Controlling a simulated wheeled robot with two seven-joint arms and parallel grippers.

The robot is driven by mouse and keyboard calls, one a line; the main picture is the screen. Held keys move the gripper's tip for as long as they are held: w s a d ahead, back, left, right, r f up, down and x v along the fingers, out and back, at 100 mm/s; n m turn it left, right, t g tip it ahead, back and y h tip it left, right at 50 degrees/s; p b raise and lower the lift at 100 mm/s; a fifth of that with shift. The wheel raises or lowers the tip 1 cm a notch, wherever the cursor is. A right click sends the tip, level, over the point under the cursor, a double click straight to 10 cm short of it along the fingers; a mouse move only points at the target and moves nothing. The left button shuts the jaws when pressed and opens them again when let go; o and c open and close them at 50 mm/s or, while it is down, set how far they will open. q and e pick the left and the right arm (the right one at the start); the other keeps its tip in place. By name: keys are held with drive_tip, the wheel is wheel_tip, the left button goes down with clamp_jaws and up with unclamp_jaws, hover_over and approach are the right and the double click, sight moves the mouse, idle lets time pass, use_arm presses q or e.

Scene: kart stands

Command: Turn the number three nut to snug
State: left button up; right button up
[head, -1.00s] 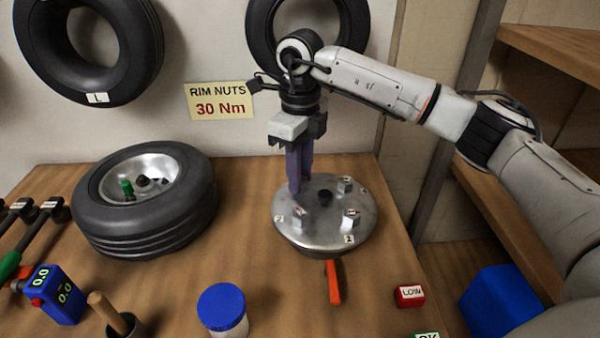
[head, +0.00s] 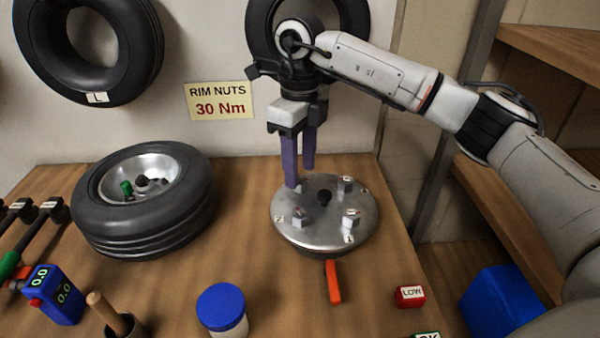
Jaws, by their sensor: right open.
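A round metal rim plate (head: 325,238) lies on the bench, with a dark knob (head: 324,197) at its centre. Nuts stand around it: one at the front left (head: 300,216), one at the front right (head: 351,218) and one at the back right (head: 347,184). Small number labels sit at the rim; the number three label cannot be made out. My right gripper (head: 299,177) points down over the back left of the plate, its purple fingers apart with nothing visible between them. The left fingertip hides part of that area, so any nut there is largely covered. My left gripper is out of view.
An orange handle (head: 333,282) juts forward under the plate. A tyre (head: 145,225) lies to the left. A blue-lidded jar (head: 222,308), a blue digital gauge (head: 56,294), a cup with a wooden handle (head: 110,315) and a red LOW block (head: 411,297) stand in front.

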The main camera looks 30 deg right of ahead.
sight(300, 179)
wheel_tip(300, 179, up, 8)
idle(0.7)
